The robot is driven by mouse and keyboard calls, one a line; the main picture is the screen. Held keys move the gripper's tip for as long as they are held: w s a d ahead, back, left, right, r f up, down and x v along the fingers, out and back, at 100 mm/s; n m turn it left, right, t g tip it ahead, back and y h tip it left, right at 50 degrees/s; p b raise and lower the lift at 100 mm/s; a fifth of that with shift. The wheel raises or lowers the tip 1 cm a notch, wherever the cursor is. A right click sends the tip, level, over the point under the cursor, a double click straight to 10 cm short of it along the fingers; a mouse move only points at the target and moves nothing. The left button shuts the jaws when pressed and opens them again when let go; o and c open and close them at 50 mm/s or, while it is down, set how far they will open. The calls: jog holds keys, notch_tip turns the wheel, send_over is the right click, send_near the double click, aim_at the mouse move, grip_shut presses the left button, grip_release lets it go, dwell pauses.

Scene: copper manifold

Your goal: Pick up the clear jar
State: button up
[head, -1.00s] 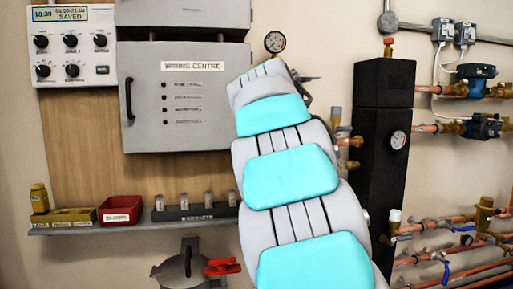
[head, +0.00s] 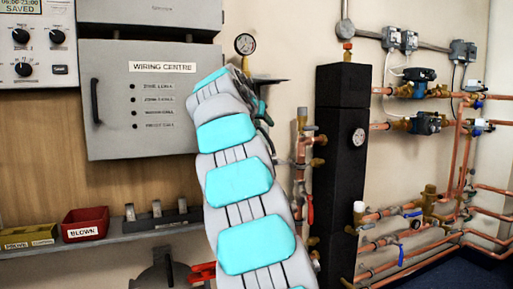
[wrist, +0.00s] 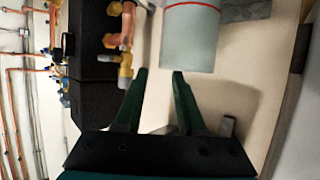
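No object shows clearly as a clear jar. In the wrist view a pale grey, translucent-looking cylinder (wrist: 190,38) with a thin red line around it is at the top; I cannot tell whether it is the jar. My gripper (wrist: 160,72) has two dark green fingers spread apart with nothing between them. The cylinder lies just beyond the fingertips, nearer the right finger. In the head view my arm hides most of my gripper and that cylinder.
A black block (head: 340,150) with a gauge and copper pipe fittings (head: 304,170) stands right of my arm; it also shows in the wrist view (wrist: 92,105). Left are the wiring centre box (head: 150,100), a shelf (head: 150,232), and a red bin (head: 86,224). More pipes fill the right.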

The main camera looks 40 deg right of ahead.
jog(key=x, duration=0.2)
jog(key=shift+w+d+f, duration=0.1)
jog(key=shift+d+f, duration=0.05)
jog(key=shift+d, duration=0.1)
grip_shut()
jog(key=shift+f, duration=0.1)
dwell(1.1)
